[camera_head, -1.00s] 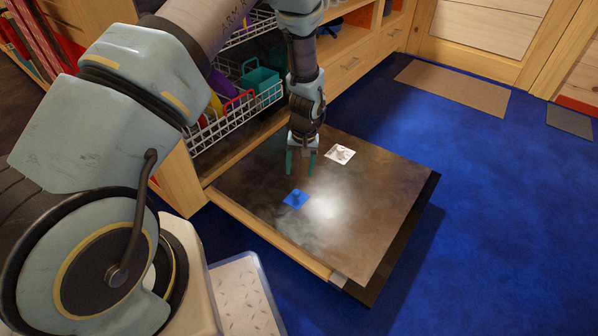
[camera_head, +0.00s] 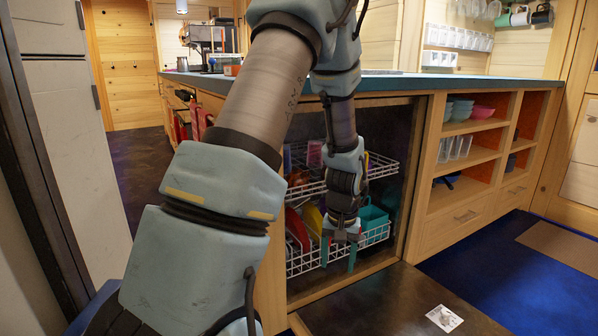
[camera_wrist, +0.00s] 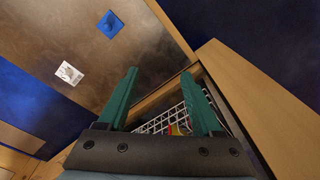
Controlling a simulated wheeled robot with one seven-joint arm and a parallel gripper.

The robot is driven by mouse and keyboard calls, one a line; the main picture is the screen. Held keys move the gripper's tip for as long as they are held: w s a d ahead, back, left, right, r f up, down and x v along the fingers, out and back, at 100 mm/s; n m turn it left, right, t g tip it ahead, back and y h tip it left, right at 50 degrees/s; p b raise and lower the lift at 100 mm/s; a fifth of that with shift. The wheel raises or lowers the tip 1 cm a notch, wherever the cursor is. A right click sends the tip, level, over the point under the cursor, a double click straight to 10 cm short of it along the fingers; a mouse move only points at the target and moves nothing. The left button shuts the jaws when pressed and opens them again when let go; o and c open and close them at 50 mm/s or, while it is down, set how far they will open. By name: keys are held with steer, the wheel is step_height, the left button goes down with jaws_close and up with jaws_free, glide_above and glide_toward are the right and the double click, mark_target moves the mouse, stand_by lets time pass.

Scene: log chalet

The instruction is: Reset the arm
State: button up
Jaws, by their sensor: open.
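My gripper (camera_head: 338,256) hangs pointing down in front of the open dishwasher, above the inner edge of its lowered door (camera_head: 395,300). Its two teal fingers are apart with nothing between them, as the wrist view also shows (camera_wrist: 164,105). My arm reaches across the middle of the head view and hides part of the racks.
The lower rack (camera_head: 375,236) holds a teal container (camera_head: 372,218) and coloured plates; an upper rack (camera_head: 382,165) is above it. A white patterned card (camera_head: 444,318) lies on the door, and a blue square (camera_wrist: 109,24) shows in the wrist view. Open shelves (camera_head: 470,160) stand right.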

steer(key=s+a+r+n+t, duration=0.1)
steer(key=s+a+r, duration=0.45)
steer(key=a, duration=0.25)
steer(key=s+a+r+n, duration=0.1)
steer(key=s+a+r, duration=0.4)
steer(key=a, duration=0.4)
step_height(320, 180, up, 35)
steer(key=w+p, duration=0.1)
steer(key=p, duration=3.2)
steer(key=shift+w+d+p, duration=0.2)
steer(key=shift+p, duration=0.2)
steer(key=shift+f, duration=0.1)
